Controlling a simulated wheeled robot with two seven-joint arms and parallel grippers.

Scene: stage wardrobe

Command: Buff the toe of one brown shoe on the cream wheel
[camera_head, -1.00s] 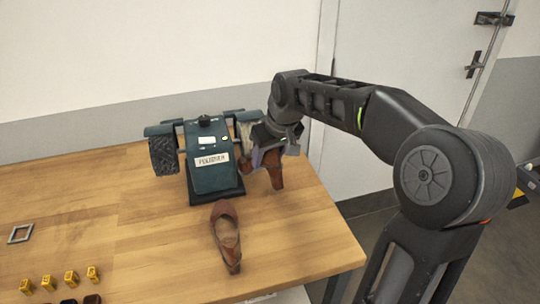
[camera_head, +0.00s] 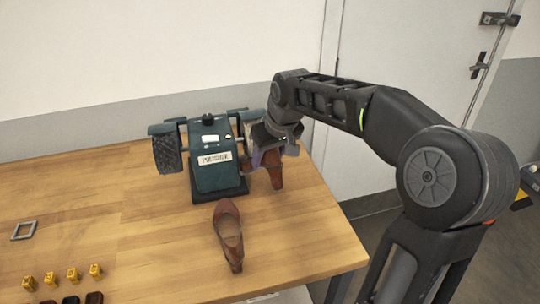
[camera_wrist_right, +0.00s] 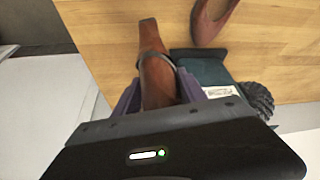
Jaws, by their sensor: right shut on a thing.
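One brown shoe (camera_head: 274,168) is in my right gripper (camera_head: 262,156), with its heel end sticking out toward the table front. The held shoe (camera_wrist_right: 153,72) also shows between purple fingers in the right wrist view. The polisher (camera_head: 213,170) is a dark teal machine on the table with a dark bristly wheel (camera_head: 167,153) at its left. The cream wheel at its right end is mostly hidden behind my gripper, so contact with the toe cannot be told. The other brown shoe (camera_head: 229,232) lies on the table in front of the polisher. My left gripper is out of view.
Several yellow blocks (camera_head: 73,274) and some dark pieces (camera_head: 71,299) sit at the front left of the wooden table (camera_head: 150,235). A grey square frame (camera_head: 23,231) lies at the left. The table is clear between these and the loose shoe.

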